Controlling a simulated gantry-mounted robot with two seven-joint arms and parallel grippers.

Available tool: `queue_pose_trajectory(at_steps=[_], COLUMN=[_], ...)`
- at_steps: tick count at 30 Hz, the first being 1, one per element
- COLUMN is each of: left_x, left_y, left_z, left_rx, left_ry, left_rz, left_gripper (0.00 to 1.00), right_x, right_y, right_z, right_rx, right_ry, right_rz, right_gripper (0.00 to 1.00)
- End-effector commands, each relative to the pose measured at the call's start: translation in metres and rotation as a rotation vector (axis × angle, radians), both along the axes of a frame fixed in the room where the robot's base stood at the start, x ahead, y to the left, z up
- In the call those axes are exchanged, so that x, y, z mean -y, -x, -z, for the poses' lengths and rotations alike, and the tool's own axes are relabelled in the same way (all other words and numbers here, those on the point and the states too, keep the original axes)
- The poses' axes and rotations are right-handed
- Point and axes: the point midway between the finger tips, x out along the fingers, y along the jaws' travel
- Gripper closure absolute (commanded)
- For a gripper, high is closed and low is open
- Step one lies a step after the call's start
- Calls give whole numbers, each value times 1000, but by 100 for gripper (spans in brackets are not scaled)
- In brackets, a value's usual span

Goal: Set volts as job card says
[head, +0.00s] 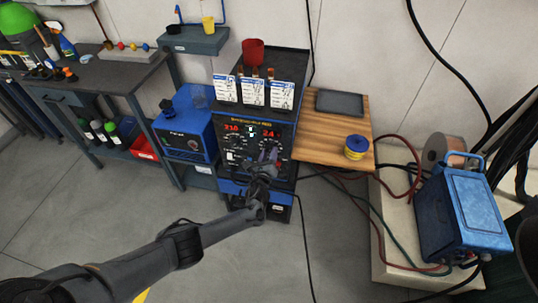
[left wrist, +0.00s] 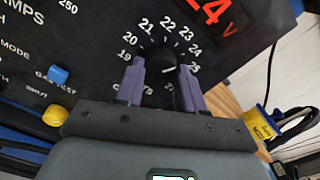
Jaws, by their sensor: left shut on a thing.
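The welder (head: 262,110) has a black front panel with red number displays. Its right display (head: 270,134) reads about 24, too small to read surely; in the left wrist view that display (left wrist: 222,12) is cut off, showing a 4 and a V. The black volts knob (left wrist: 168,72) sits in a ring of numbers from 19 to past 25. My left gripper (head: 266,156) is at this knob, its purple fingers (left wrist: 162,75) shut on either side of it. Three white job cards (head: 253,92) stand on the welder; their writing is too small to read. My right gripper is out of view.
A wooden side shelf (head: 313,143) holds a dark tray (head: 339,103) and a yellow-blue spool (head: 356,147). A blue machine (head: 184,132) stands left of the welder. A blue case (head: 464,215) and cables are at right. Blue (left wrist: 58,75) and yellow (left wrist: 55,115) panel buttons lie near the left gripper.

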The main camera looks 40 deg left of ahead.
Motion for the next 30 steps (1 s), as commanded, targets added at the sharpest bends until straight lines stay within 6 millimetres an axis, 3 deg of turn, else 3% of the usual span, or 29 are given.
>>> queue_pose_trajectory(at_steps=[6,7,12,23,30], left_x=[0,0,0,2,15], left_y=[1,1,0,3,30], left_z=[3,3,2,0,-3], left_rx=[-6,-6,-4,-2,-5], left_ry=[2,2,2,1,2], left_rz=[0,0,0,0,3], left_gripper=[92,60,37,37,37], right_x=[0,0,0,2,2], right_y=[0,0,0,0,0], right_z=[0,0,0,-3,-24], right_rx=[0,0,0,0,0], right_ry=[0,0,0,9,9], right_rz=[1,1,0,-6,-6], right_gripper=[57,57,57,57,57])
